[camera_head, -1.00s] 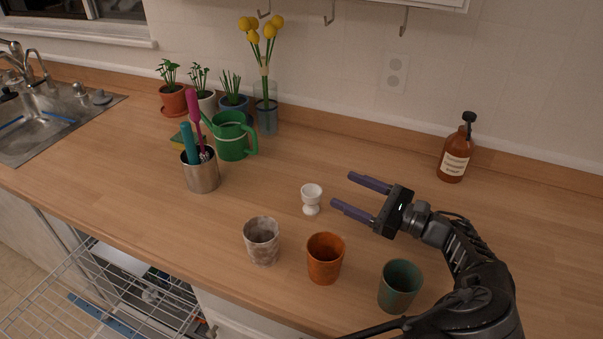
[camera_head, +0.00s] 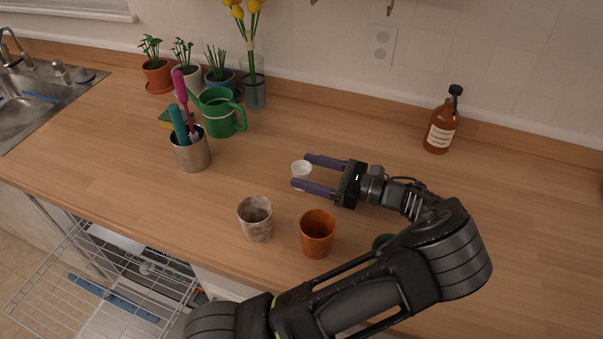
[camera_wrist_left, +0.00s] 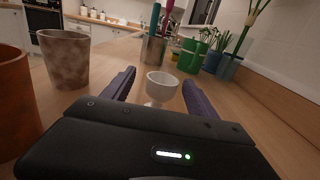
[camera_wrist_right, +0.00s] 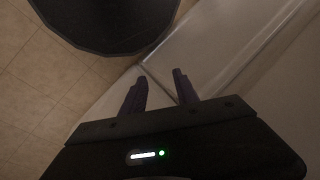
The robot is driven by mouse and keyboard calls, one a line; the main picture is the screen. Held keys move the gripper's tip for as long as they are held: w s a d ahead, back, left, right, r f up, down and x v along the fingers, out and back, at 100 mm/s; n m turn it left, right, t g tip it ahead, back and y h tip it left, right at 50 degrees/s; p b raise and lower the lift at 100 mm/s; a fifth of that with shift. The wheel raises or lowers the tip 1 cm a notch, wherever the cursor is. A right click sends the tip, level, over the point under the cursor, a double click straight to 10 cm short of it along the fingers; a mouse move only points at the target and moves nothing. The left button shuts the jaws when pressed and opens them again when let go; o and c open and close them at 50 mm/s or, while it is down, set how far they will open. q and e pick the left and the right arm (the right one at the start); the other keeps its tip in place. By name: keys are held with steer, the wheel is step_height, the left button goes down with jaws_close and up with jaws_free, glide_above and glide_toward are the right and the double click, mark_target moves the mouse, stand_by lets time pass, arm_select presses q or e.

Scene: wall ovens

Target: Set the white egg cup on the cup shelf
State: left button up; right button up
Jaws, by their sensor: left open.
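The white egg cup (camera_head: 301,171) stands upright on the wooden counter. In the left wrist view the egg cup (camera_wrist_left: 161,86) sits between the finger ends. My left gripper (camera_head: 299,171) is open, with one dark finger on each side of the cup; contact with it cannot be made out. My right gripper (camera_wrist_right: 159,76) is away from the counter top, over the floor by a pale cabinet front. Its fingers are apart with nothing between them. No cup shelf can be made out in the current views.
A mottled grey cup (camera_head: 256,222) and an orange cup (camera_head: 317,238) stand nearby; a green cup (camera_head: 381,241) is mostly behind my left arm. A utensil holder (camera_head: 192,154), green watering can (camera_head: 219,118) and brown bottle (camera_head: 440,129) stand farther back. Hooks (camera_head: 390,8) hang above.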

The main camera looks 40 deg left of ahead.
mark_target(293, 165)
arm_select(q)
steer(key=shift+a+r, duration=0.1)
steer(key=shift+a, duration=0.25)
steer(key=p+x, duration=0.1)
steer(key=x, duration=0.2)
steer(key=shift+a+p, duration=0.35)
steer(key=shift+a, duration=0.4)
steer(key=shift+c, duration=0.4)
jaws_close()
